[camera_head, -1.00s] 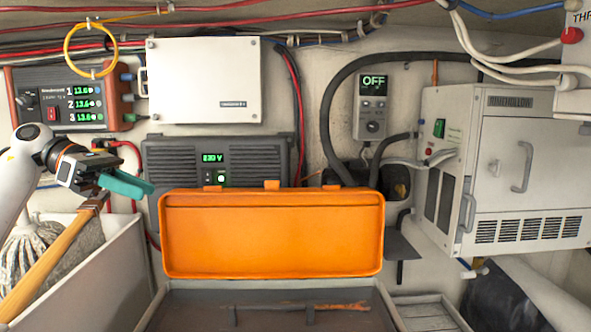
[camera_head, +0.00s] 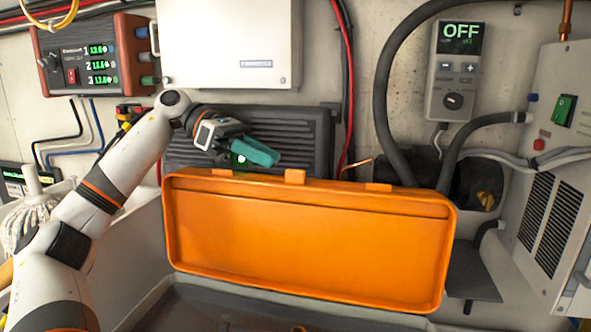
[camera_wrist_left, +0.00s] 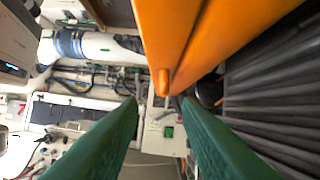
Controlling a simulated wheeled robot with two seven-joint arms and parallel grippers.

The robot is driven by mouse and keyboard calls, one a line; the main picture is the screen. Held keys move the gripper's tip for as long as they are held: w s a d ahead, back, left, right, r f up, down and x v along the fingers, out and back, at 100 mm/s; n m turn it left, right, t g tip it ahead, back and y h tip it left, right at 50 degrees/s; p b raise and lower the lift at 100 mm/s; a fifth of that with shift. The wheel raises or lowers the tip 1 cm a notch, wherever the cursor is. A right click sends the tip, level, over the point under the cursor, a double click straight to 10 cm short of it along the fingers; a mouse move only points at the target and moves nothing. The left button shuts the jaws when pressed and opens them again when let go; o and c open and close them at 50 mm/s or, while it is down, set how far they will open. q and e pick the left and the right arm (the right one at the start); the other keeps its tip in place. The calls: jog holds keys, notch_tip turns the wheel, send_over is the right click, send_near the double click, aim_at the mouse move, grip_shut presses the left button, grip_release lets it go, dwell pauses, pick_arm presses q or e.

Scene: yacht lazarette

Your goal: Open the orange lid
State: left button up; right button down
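The orange lid (camera_head: 310,240) stands upright, swung open on the grey box (camera_head: 215,306), its inner face towards me. Along its top edge are small orange tabs. My left gripper (camera_head: 265,154) is just above the lid's upper left edge, in front of the dark ribbed unit. In the left wrist view its green fingers (camera_wrist_left: 159,100) are spread apart with nothing between them. The orange lid also shows there (camera_wrist_left: 190,35), close at the top. I cannot tell whether the gripper touches it. My right gripper is not in view.
The dark ribbed unit (camera_head: 300,135) is close behind the lid. A black hose (camera_head: 385,100) and a control panel reading OFF (camera_head: 455,70) are at the right. A white vented cabinet (camera_head: 560,170) stands at the far right. A mop head (camera_head: 30,220) is at the left.

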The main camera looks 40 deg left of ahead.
aim_at(295, 170)
pick_arm(q)
jog(key=x, duration=0.4)
jog(key=p+x, duration=0.1)
jog(key=x, duration=0.1)
jog(key=shift+w+a, duration=0.1)
jog(key=shift+w, duration=0.15)
jog(key=shift+w+d+f, duration=0.1)
jog(key=shift+d+f, duration=0.1)
jog(key=shift+d, duration=0.15)
grip_shut()
